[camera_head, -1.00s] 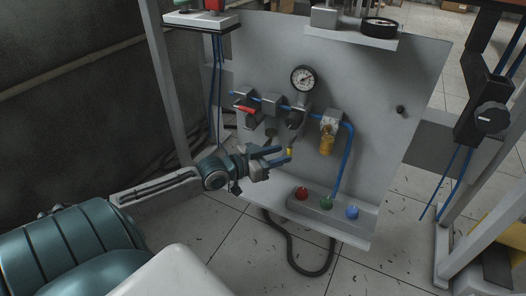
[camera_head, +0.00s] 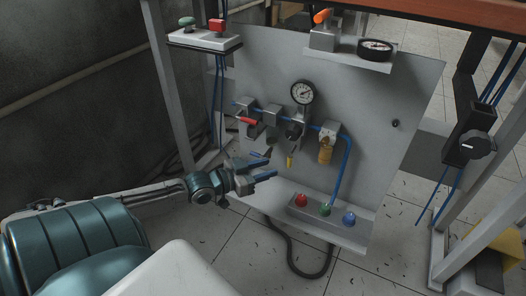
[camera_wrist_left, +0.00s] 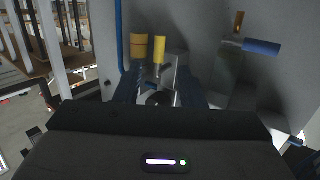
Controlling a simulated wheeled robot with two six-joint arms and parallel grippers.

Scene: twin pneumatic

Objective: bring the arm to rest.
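My left gripper (camera_head: 271,169) is in front of the upright grey panel (camera_head: 370,90), below the row of valves. Its fingers are apart and nothing shows between them. A yellow handle (camera_head: 290,160) hangs just beyond the fingertips, apart from them in the head view. In the left wrist view the yellow handle (camera_wrist_left: 160,49) stands above the open fingers (camera_wrist_left: 160,88), and a blue handle (camera_wrist_left: 262,47) is to the right. My left arm reaches in low from the left. My right gripper is not in view.
The panel carries a pressure gauge (camera_head: 302,92), a red handle (camera_head: 249,121), a brass-coloured filter (camera_head: 325,150) and a button box (camera_head: 325,212). A two-button box (camera_head: 205,39) stands upper left beside a frame post (camera_head: 168,80). A dark hose (camera_head: 300,268) lies below. Tiled floor is open in front.

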